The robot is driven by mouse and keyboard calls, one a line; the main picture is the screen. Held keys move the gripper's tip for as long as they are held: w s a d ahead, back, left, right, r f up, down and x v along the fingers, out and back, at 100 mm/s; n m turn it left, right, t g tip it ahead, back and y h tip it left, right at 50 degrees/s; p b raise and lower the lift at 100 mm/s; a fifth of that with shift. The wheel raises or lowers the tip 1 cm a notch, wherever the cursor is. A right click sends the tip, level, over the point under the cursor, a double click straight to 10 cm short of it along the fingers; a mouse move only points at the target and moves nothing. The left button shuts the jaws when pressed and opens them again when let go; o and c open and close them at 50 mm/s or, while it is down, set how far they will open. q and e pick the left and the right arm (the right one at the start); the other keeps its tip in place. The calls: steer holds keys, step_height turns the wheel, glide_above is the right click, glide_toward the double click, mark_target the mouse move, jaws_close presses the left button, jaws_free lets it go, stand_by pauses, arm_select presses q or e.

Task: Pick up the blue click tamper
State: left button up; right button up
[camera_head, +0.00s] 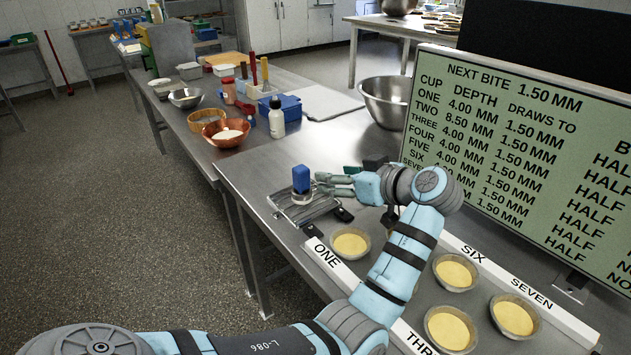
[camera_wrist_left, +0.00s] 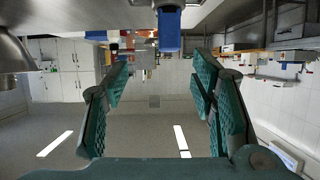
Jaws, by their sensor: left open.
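The blue click tamper (camera_head: 301,180) stands upright on a metal wire rack (camera_head: 305,208) on the steel table, blue on top with a pale clear-looking lower part. My left gripper (camera_head: 324,184) is open and lies just to the right of the tamper, its fingers pointing at it. In the left wrist view the blue tamper (camera_wrist_left: 169,32) appears at the top centre, and the open green fingers of my left gripper (camera_wrist_left: 163,72) spread below it on both sides with nothing between them. My right gripper is not in view.
Several cups of yellow filling, one at label ONE (camera_head: 350,243), stand on the near table. A sign board (camera_head: 500,160) rises at the right. A metal bowl (camera_head: 385,102) stands behind my arm. A white bottle (camera_head: 277,120) and copper bowl (camera_head: 226,133) stand further back.

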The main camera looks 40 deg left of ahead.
mark_target(305, 176)
arm_select(q)
steer(key=a, duration=0.2)
steer(key=a+f, duration=0.1)
steer(key=a, duration=0.2)
steer(key=shift+a+f+b, duration=0.3)
steer(key=shift+f+b, duration=0.05)
steer(key=shift+f, duration=0.05)
steer(key=x, duration=0.3)
steer(key=f+b+x, duration=0.1)
steer(key=x, duration=0.2)
steer(key=shift+w+f, duration=0.1)
steer(key=shift+f, duration=0.1)
steer(key=shift+a, duration=0.45)
steer(key=shift+d, duration=0.1)
jaws_close()
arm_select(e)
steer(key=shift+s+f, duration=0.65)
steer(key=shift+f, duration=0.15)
